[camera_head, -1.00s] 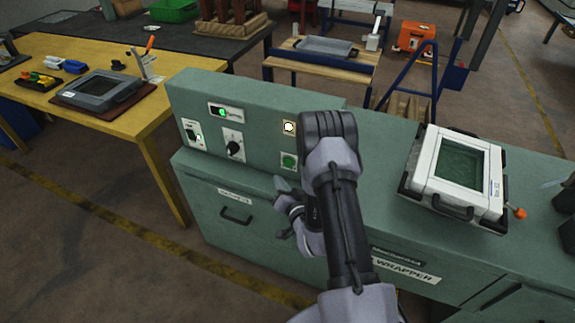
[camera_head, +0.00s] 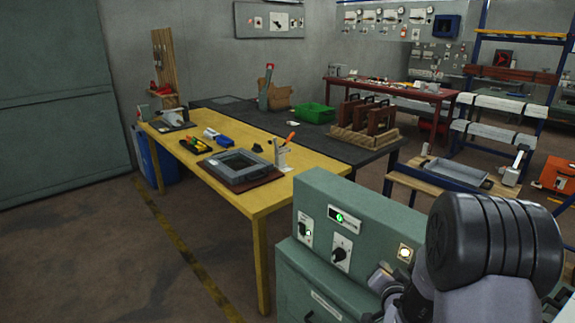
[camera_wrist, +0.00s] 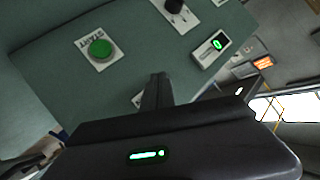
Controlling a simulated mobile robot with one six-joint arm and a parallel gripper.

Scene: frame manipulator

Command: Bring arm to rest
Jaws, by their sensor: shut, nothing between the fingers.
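My arm (camera_head: 490,250) shows large at the lower right of the head view, folded in front of the green control cabinet (camera_head: 335,205). My gripper is mostly hidden behind the arm there. In the wrist view my gripper (camera_wrist: 158,80) has its fingers together with nothing between them. It points at the green panel (camera_wrist: 125,75). A green START button (camera_wrist: 100,48) is up and to the left of the fingertips. A black knob (camera_wrist: 177,8) and a lit green display (camera_wrist: 213,47) are above and to the right. Whether the fingertips touch the panel cannot be told.
A yellow table (camera_head: 262,199) with a framed tablet-like device (camera_head: 238,165) stands left of the cabinet. A dark table (camera_head: 355,150) with a green bin (camera_head: 314,113) is behind it. The floor (camera_head: 110,250) at the lower left is clear.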

